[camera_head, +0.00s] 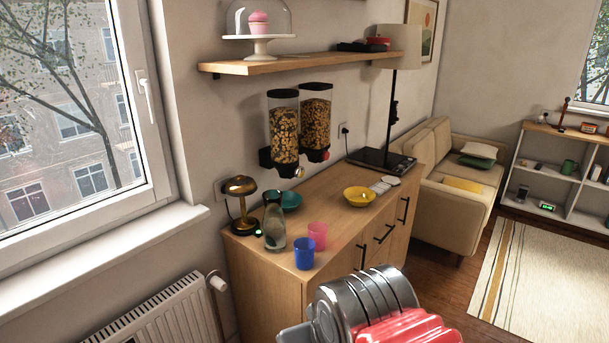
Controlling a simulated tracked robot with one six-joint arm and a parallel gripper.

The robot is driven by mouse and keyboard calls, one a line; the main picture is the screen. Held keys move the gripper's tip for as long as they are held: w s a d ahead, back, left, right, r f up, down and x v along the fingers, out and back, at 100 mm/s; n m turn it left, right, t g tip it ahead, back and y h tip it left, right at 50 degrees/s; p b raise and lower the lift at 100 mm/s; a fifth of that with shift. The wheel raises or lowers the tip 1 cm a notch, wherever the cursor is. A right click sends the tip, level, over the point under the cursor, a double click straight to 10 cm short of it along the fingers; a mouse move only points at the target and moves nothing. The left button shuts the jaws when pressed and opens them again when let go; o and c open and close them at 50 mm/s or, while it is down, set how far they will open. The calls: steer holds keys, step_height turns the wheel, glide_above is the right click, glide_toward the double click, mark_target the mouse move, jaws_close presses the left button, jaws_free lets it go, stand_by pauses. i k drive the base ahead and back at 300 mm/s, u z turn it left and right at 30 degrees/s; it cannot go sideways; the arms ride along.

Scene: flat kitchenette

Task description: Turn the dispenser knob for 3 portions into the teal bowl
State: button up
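Two wall-mounted dispensers hold brown, cereal-like pieces in clear tubes with dark lids: a left one (284,125) and a right one (316,120). A pale knob (299,172) shows at the left one's base and a red knob (326,155) at the right one's. The teal bowl (291,200) stands on the wooden cabinet below the left dispenser, partly hidden by a glass carafe. I cannot see what is inside it. Grey and red parts of my arm fill the bottom centre; my gripper's fingers are not visible.
On the cabinet (337,222) are the carafe (275,228), a brass lamp (240,205), a blue cup (304,253), a pink cup (318,235), a yellow bowl (359,196) and a tall lamp (391,110). A shelf (290,60) overhangs the dispensers. A radiator (160,315) stands left.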

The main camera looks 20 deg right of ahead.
mark_target(299, 171)
steer(key=u, duration=0.35)
steer(key=i, duration=1)
